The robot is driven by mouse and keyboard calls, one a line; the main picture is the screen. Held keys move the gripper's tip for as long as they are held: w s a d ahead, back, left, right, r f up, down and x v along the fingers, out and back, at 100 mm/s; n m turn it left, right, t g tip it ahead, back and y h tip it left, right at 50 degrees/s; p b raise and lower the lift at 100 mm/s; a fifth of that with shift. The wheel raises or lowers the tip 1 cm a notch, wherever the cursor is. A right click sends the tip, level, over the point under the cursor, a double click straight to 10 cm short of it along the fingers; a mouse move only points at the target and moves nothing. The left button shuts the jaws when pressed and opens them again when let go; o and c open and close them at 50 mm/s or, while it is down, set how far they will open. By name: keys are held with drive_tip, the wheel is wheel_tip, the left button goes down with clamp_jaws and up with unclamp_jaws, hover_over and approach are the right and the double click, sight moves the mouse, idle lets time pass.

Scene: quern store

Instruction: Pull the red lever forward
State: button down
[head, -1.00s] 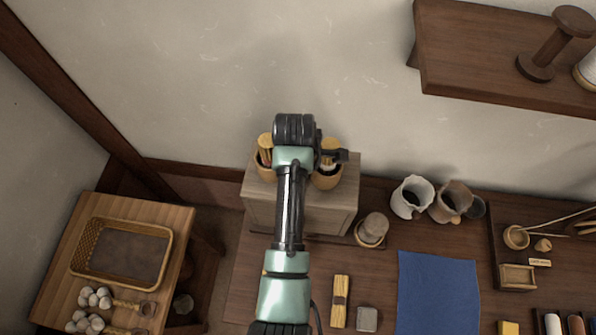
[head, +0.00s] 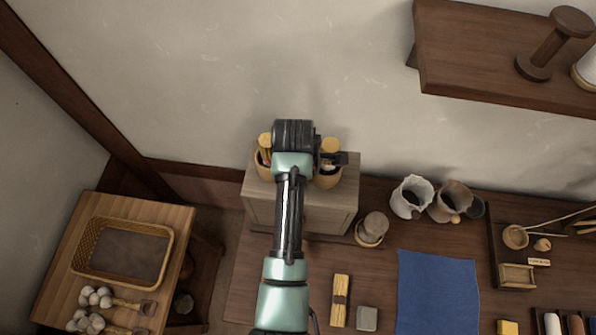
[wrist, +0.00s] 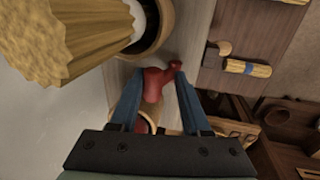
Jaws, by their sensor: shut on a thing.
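The red lever (wrist: 154,88) shows in the wrist view between the two blue fingers of my gripper (wrist: 156,78). The fingers are shut on it, and a red end sticks out to the right near the right fingertip. In the head view, my arm reaches to the small pale wooden cabinet (head: 323,215) by the wall and hides the lever. The lever's base is not clear in either view.
A large bristle head (wrist: 75,40) fills the wrist view's upper left. Jugs (head: 411,198) and a blue cloth (head: 438,290) lie right. A basket (head: 88,265) sits left.

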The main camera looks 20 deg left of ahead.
drive_tip(key=shift+s+d+f+t+y, duration=0.1)
drive_tip(key=shift+s+f+t+y, duration=0.1)
drive_tip(key=shift+s+t, duration=0.3)
drive_tip(key=shift+s+d+f+t+y, duration=0.1)
drive_tip(key=shift+s+t+y, duration=0.15)
drive_tip(key=shift+t, duration=0.35)
drive_tip(key=t+b, duration=0.1)
drive_tip(key=s+t+b, duration=0.1)
drive_tip(key=t+y+b, duration=0.1)
drive_tip(key=shift+s+d+f, duration=0.15)
drive_tip(key=shift+d+f, duration=0.05)
drive_tip(key=shift+f, duration=0.1)
drive_tip(key=t+b, duration=0.2)
drive_tip(key=t+y+b, duration=0.1)
drive_tip(key=t+b, duration=0.1)
drive_tip(key=b, duration=0.1)
drive_tip(key=shift+s+d+f+b, duration=0.1)
drive_tip(key=shift+s+b, duration=0.25)
drive_tip(key=shift+s, duration=0.05)
drive_tip(key=shift+s+t+b, duration=0.15)
drive_tip(key=shift+t+b, duration=0.65)
drive_tip(key=shift+b, duration=0.3)
drive_tip(key=shift+r, duration=0.25)
drive_tip(key=shift+c, duration=2)
unclamp_jaws()
drive_tip(key=shift+o, duration=0.6)
drive_tip(key=shift+f, duration=0.2)
